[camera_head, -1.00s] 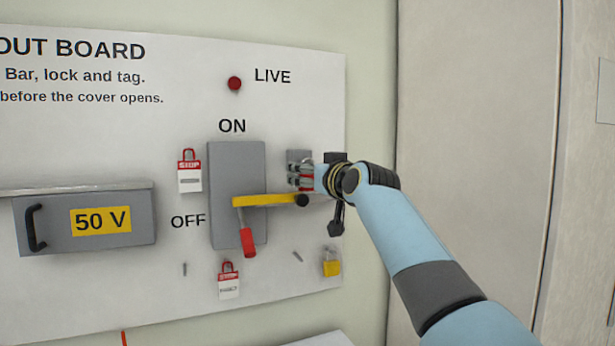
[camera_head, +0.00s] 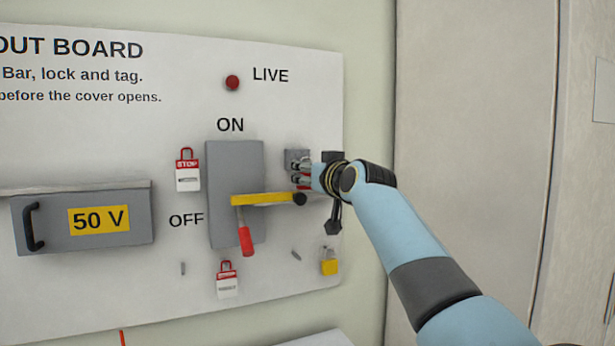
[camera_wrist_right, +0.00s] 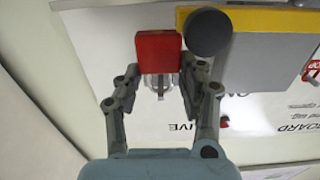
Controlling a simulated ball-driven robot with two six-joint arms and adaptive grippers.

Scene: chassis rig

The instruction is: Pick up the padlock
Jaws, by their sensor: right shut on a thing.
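My right gripper (camera_head: 305,174) is at the right part of the board, just above the black knob end of the yellow bar. In the right wrist view its two fingers (camera_wrist_right: 160,72) are shut on a red padlock (camera_wrist_right: 158,50), one on each side, with the clear-grey shackle showing between them. In the head view only a little red of the padlock (camera_head: 303,184) shows beside the fingers. A yellow padlock (camera_head: 329,267) hangs lower on the board, apart from the gripper. My left gripper is not in view.
The yellow bar (camera_head: 265,199) crosses the grey ON/OFF switch box (camera_head: 235,165), with a red handle (camera_head: 246,240) below it. Red-and-white tags (camera_head: 188,178) hang on the board. A grey 50 V cover (camera_head: 50,237) is at left. Free room lies right of the board.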

